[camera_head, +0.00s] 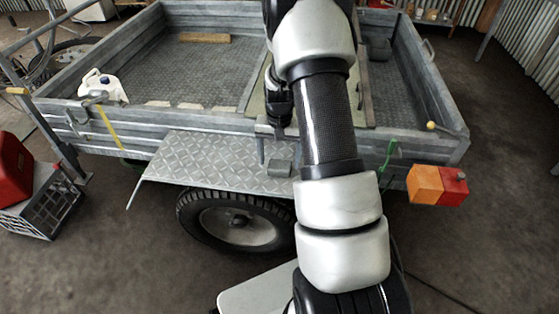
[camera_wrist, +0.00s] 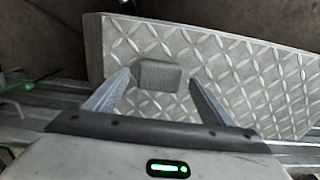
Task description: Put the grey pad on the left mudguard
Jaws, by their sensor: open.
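The grey pad (camera_head: 279,168) is a small rounded block. It lies on the tread-plate mudguard (camera_head: 205,160) over the trailer wheel, near the right part that shows beside my arm. In the wrist view the pad (camera_wrist: 160,75) sits on the mudguard's diamond plate (camera_wrist: 245,75), close to its end edge. My gripper (camera_wrist: 160,83) is open, with one finger to each side of the pad and clear gaps between. The fingers do not appear to touch the pad. My arm hides part of the mudguard's right end in the head view.
The trailer tray's side wall (camera_head: 130,118) rises behind the mudguard. A white jug (camera_head: 103,86) stands at the tray's left corner. An orange and red lamp (camera_head: 437,186) is at the right. A grey crate (camera_head: 42,205) stands on the floor at left. The mudguard's left part is bare.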

